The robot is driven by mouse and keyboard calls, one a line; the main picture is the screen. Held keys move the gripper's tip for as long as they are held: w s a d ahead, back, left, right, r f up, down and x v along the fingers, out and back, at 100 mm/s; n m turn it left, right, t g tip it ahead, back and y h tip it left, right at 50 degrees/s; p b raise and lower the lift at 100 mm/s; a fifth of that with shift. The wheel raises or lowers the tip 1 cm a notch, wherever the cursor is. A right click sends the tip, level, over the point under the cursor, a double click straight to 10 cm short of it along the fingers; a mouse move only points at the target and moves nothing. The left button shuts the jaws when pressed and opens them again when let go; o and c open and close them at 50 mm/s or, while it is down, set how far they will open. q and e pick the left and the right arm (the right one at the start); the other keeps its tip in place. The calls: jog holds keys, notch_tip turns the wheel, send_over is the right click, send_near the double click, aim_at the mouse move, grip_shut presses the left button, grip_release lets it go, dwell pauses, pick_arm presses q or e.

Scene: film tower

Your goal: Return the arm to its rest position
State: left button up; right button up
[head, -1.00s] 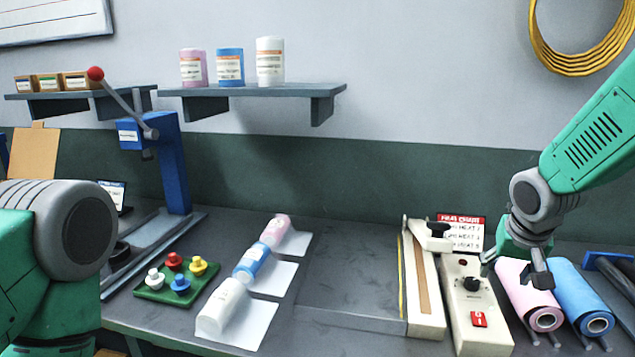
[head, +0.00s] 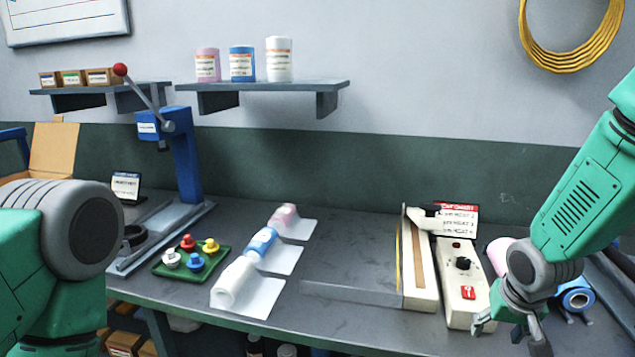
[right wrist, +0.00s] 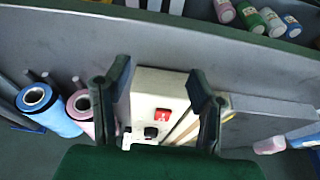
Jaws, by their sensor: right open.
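My right gripper (head: 510,325) is at the lower right of the head view, in front of the heat sealer's control box (head: 461,283). Its fingers are apart, with nothing between them. In the right wrist view the open fingers (right wrist: 158,108) frame the control box with its red switch and black knob. My left arm (head: 60,250) shows at the left edge of the head view; its gripper is out of the picture.
A green tray (head: 165,271) holds colored knobs. The bench middle is clear.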

jog(key=s+a+f+n+g+b, duration=0.1)
jog(key=s+a+f+n+b, duration=0.15)
jog(key=s+f, duration=1.15)
jog(key=s+a+f+g, duration=0.1)
jog(key=s+f, duration=0.3)
jog(key=s, duration=0.4)
jog(key=s+a+f+n+y, duration=0.1)
jog(key=s+f, duration=0.4)
jog(key=s, duration=0.4)
jog(key=shift+a+g, duration=0.15)
jog(key=shift+g, duration=0.25)
